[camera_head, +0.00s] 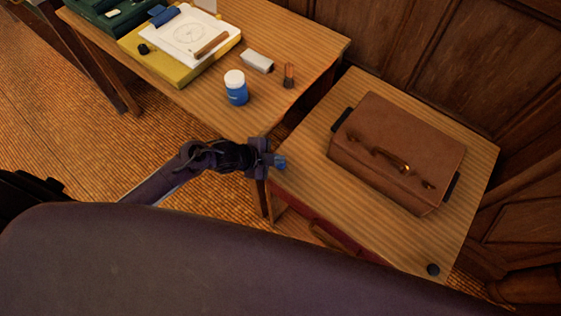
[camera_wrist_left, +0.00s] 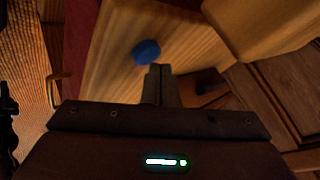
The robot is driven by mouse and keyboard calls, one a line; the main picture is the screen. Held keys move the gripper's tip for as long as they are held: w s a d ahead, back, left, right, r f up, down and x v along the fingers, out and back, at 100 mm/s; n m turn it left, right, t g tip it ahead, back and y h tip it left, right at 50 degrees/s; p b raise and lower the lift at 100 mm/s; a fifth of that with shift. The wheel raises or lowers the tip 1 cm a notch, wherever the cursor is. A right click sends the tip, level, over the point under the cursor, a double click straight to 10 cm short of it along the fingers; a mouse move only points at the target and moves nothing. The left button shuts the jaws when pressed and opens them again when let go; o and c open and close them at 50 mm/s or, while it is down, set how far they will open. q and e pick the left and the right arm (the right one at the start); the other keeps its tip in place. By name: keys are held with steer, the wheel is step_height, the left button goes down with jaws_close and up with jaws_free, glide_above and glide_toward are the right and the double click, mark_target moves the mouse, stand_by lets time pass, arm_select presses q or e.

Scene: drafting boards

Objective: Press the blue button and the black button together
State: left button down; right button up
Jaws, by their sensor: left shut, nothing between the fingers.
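The blue button (camera_head: 281,162) is at the left corner of the small wooden table, beside the tip of my left gripper (camera_head: 270,160). In the left wrist view the blue button (camera_wrist_left: 147,52) is a round disc on the wood, just beyond and slightly left of the shut, empty fingertips (camera_wrist_left: 160,70). I cannot tell whether the fingers touch it. The black button (camera_head: 433,269) is a small dark round knob at the table's near right corner, well away from my left gripper. My right gripper is not in view.
A brown leather case (camera_head: 400,140) fills the back of the small table (camera_head: 325,205); the wood strip in front is clear. The drafting table (camera_head: 195,105) behind holds a blue-and-white jar (camera_head: 236,90), an eraser-like block (camera_head: 257,61) and a yellow board (camera_head: 165,68). Wood panels stand right.

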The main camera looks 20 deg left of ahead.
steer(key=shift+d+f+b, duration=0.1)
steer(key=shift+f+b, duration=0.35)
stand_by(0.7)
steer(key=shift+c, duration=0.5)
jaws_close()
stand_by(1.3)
